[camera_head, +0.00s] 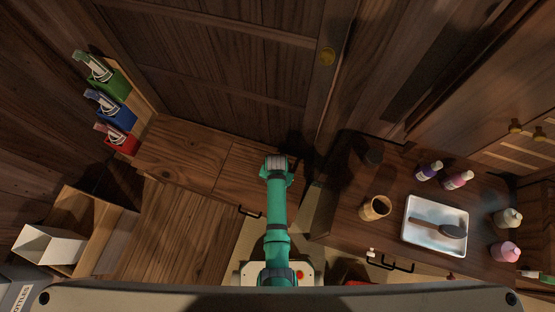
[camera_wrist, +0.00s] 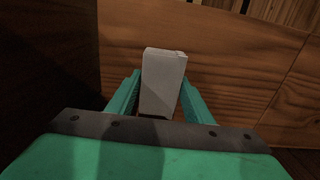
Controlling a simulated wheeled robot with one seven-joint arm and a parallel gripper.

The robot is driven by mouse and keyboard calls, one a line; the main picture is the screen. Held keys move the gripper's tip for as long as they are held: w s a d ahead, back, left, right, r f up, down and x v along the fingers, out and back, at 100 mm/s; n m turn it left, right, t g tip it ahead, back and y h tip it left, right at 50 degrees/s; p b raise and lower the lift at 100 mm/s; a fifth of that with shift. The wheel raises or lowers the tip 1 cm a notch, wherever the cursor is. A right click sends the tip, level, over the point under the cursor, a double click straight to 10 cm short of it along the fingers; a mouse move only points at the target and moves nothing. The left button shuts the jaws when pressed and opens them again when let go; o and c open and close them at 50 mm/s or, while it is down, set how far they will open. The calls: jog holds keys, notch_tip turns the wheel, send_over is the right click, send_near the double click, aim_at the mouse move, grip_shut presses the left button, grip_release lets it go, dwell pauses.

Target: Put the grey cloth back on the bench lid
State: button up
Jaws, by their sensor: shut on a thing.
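The grey cloth (camera_wrist: 163,82) looks like a small folded block and stands between the two fingers of my gripper (camera_wrist: 160,98) in the wrist view. My gripper is shut on it. In the head view my gripper (camera_head: 276,165) is over the right end of the wooden bench lid (camera_head: 180,152), close to the back wall; the cloth is hard to make out there. The lid's wood (camera_wrist: 225,60) also shows behind the cloth in the wrist view. I cannot tell whether the cloth touches the lid.
Right of my arm, a dark cabinet top (camera_head: 335,215) holds a wooden cup (camera_head: 375,208), a white tray (camera_head: 425,248) with a dark spoon-like tool, and several bottles. Green, blue and red boxes (camera_head: 115,115) line the left wall. The bench lid's left part is clear.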

jog(key=shift+w+d+f, duration=0.25)
jog(key=shift+w+f, duration=0.05)
jog(key=shift+f, duration=0.1)
jog(key=shift+w+f, duration=0.1)
jog(key=shift+f, duration=1.45)
jog(key=shift+f, duration=0.15)
jog(key=o, duration=1)
